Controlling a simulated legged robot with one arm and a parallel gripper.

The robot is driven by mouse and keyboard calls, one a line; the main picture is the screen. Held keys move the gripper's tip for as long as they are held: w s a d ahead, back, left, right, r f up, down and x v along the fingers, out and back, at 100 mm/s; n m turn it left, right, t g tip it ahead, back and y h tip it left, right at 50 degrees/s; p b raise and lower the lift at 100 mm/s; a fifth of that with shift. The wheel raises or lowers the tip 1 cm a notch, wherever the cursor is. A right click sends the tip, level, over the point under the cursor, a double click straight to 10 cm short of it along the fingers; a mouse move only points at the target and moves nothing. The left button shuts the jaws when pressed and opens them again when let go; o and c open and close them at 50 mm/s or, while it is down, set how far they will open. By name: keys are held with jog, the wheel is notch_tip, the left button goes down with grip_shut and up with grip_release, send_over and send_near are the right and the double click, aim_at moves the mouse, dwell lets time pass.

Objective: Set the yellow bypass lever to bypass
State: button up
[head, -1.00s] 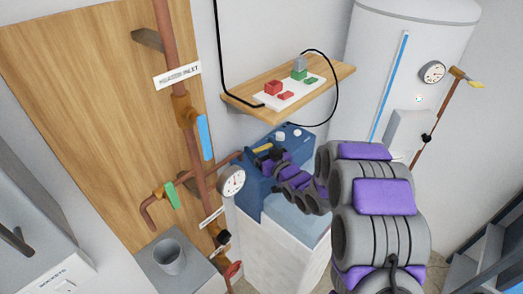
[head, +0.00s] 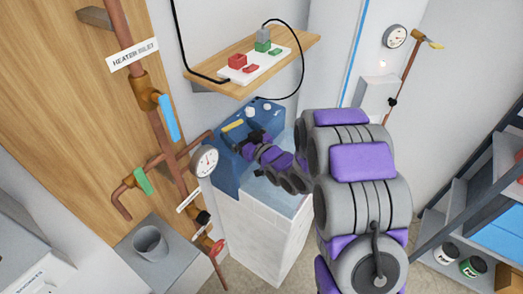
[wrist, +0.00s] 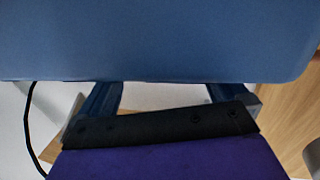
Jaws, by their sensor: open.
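The yellow bypass lever (head: 232,126) is a short bar on the upper left of the blue unit (head: 228,170), beside its white knobs. My gripper (head: 249,141) is at the blue unit's face, just right of and below the lever in the head view. It appears apart from the lever, though the gap in depth is unclear. In the wrist view my open gripper (wrist: 165,92) shows its two fingers spread with nothing seen between them. The blue housing (wrist: 160,40) fills the top of that view and hides the fingertips. The lever is not seen there.
A round gauge (head: 205,161) and copper pipes with blue, green and red handles stand to the left. A shelving rack (head: 465,195) is at the right.

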jog(key=p+v, duration=0.7)
jog(key=v, duration=0.1)
jog(key=shift+w+d, duration=0.15)
jog(key=shift+w, duration=0.05)
jog(key=shift+s+d+r+p, duration=0.1)
jog(key=shift+s+d+p, duration=0.05)
jog(key=shift+p, duration=1.05)
jog(key=shift+p+v, duration=2.3)
jog(key=shift+p, duration=0.2)
jog(key=shift+s, duration=0.15)
